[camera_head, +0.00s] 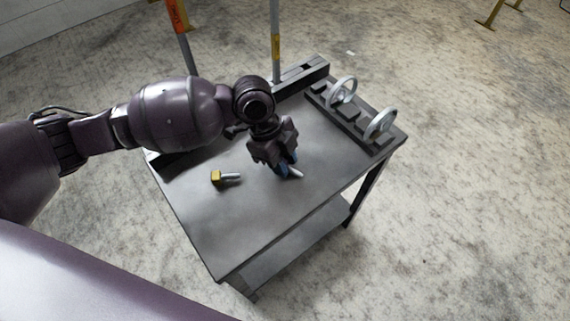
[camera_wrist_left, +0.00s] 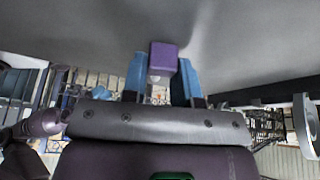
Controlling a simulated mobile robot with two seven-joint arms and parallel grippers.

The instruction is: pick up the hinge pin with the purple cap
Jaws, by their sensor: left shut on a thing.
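The hinge pin with the purple cap (camera_wrist_left: 163,56) is between the blue fingers of my left gripper (camera_wrist_left: 162,82) in the left wrist view. The gripper is shut on it. In the head view my left gripper (camera_head: 288,163) is low over the table, and the pin's pale shaft (camera_head: 296,173) sticks out beside the fingertips. The purple cap is hidden there by the gripper. I cannot tell whether the pin touches the table. My right gripper is not in view.
A pin with a yellow cap (camera_head: 217,177) lies on the grey table (camera_head: 240,230), left of my gripper. A dark rack with two silver rings (camera_head: 380,124) stands at the back right. Two posts (camera_head: 275,45) rise at the back. The front of the tabletop is clear.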

